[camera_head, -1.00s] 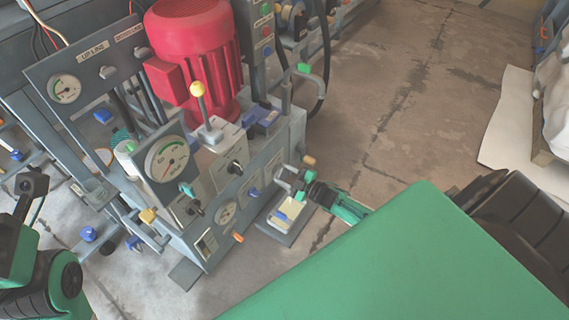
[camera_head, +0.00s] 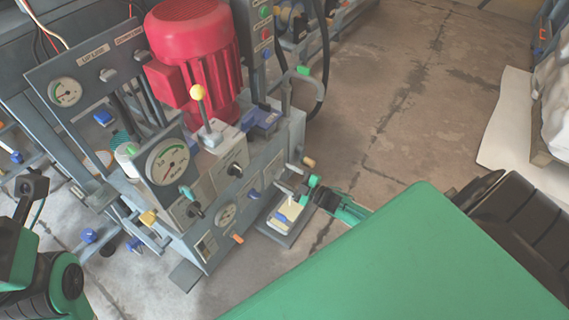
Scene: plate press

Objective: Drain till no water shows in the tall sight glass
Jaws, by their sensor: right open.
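The grey press unit (camera_head: 215,180) stands left of centre with a red motor (camera_head: 193,50) on top. A small upright framed window (camera_head: 206,244) is low on its front; I cannot make out a water level in it, nor be sure it is the tall sight glass. An orange handle (camera_head: 238,239) sticks out beside it, and a tan-tipped handle (camera_head: 308,162) is at the unit's right end. My right gripper (camera_head: 303,188) is open near that end, above a pale tray (camera_head: 290,213); whether it touches anything is unclear. My left arm shows at lower left, without its gripper.
A large dial gauge (camera_head: 167,160) and a yellow-knobbed lever (camera_head: 198,92) are on the unit. A black hose (camera_head: 325,60) hangs behind its right end. The concrete floor to the right is clear up to a white sheet (camera_head: 507,125).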

